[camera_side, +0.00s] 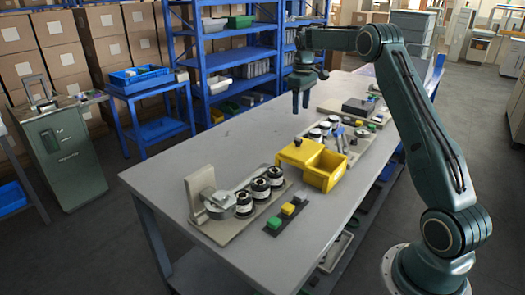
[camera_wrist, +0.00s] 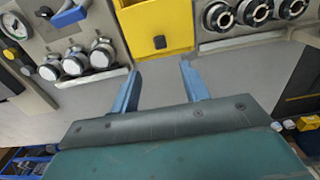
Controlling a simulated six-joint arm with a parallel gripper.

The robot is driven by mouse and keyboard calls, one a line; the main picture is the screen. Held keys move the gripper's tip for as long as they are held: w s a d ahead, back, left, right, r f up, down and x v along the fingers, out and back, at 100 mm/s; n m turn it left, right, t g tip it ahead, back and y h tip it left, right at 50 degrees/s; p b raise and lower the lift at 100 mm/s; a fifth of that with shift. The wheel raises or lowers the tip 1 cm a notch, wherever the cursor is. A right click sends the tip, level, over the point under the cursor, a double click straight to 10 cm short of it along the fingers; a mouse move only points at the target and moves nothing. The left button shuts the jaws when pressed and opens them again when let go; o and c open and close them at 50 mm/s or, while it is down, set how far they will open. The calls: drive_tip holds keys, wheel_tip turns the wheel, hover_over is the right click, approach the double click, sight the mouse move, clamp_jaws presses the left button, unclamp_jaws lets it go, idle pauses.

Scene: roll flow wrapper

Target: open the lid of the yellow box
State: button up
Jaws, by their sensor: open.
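The yellow box (camera_side: 326,172) stands on the grey table, with an open-looking bin part on its right side. A flat yellow panel (camera_side: 299,154), which looks like its lid, lies level on the left part and bears a small dark knob (camera_side: 298,142). In the wrist view the yellow panel (camera_wrist: 158,22) is at the top, with its black knob (camera_wrist: 160,42) near the close edge. My gripper (camera_side: 300,104) points down above and behind the box, apart from it. Its fingers (camera_wrist: 160,72) are spread and empty, and the knob shows just beyond the gap between them.
Near the box are a plate with several black-and-white round parts (camera_side: 260,188) and a strip with green and yellow buttons (camera_side: 287,210). Several gauges and switches (camera_side: 340,133) stand behind it. The table's left side (camera_side: 215,150) is bare.

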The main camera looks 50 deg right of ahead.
drive_tip(key=shift+r, duration=0.9)
drive_tip(key=shift+a, duration=0.1)
drive_tip(key=s+a+r+t, duration=0.1)
drive_tip(key=s+a+r, duration=0.45)
drive_tip(key=a, duration=0.45)
drive_tip(key=s+a+r+t, duration=0.1)
drive_tip(key=s+a+r, duration=0.4)
drive_tip(key=a+r, duration=0.3)
drive_tip(key=s+a+f+t, duration=0.1)
drive_tip(key=s+a+f, duration=0.2)
drive_tip(key=s+a, duration=0.3)
drive_tip(key=s+a+f+t, duration=0.2)
drive_tip(key=s+a, duration=0.5)
drive_tip(key=s, duration=0.8)
drive_tip(key=shift+f+t, duration=0.3)
drive_tip(key=shift+f, duration=0.6)
